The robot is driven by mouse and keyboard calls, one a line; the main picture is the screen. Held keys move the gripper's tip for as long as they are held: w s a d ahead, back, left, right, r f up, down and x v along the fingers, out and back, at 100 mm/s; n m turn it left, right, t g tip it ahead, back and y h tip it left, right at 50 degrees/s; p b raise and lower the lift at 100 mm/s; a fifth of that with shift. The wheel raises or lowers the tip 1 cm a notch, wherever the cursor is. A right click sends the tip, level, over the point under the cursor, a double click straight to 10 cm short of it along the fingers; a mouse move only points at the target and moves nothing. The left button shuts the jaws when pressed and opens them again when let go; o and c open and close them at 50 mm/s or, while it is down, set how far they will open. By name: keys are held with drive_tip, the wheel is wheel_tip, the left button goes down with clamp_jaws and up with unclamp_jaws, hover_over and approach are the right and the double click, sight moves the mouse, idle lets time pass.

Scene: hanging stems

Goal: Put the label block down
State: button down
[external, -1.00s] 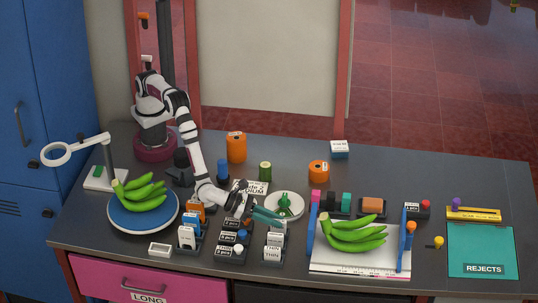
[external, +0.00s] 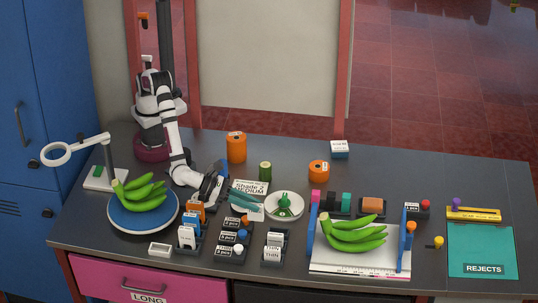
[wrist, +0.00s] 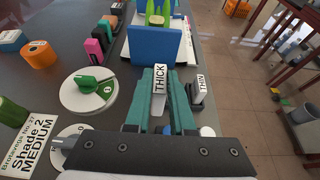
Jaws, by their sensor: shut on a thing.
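A white label block reading THICK (wrist: 160,79) is held between the teal fingers of my gripper (wrist: 160,88) in the wrist view. A THIN label block (wrist: 201,84) stands in a dark holder just right of my fingers in the wrist view. THIN blocks also show in the external view (external: 272,248), in a holder at the front of the bench. The bench surface directly under the held block is hidden.
A white dial with a green knob (external: 284,205) stands beside a Shade 2 MEDIUM card (external: 250,188). Block holders (external: 187,238) crowd the front left. Green bananas lie on a blue plate (external: 118,221) and on a blue-ended stand (external: 313,228). A teal REJECTS mat (external: 485,240) lies right.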

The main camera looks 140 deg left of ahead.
drive_tip(key=s+d+r, duration=0.2)
drive_tip(key=d+r, duration=0.1)
drive_tip(key=d, duration=0.1)
drive_tip(key=s+a+r+n+g+y, duration=0.2)
drive_tip(key=a+n, duration=0.1)
drive_tip(key=a, duration=2.2)
drive_tip(key=n+g, duration=0.1)
drive_tip(key=g, duration=0.2)
hover_over(334, 146)
wheel_tip(334, 146, down, 6)
drive_tip(key=r, duration=0.1)
drive_tip(key=shift+y, duration=0.4)
wheel_tip(334, 146, down, 5)
drive_tip(key=shift+s+r, duration=0.15)
drive_tip(key=shift+r, duration=0.05)
drive_tip(key=shift+f, duration=0.2)
drive_tip(key=c, duration=0.8)
unclamp_jaws()
drive_tip(key=shift+o, duration=0.2)
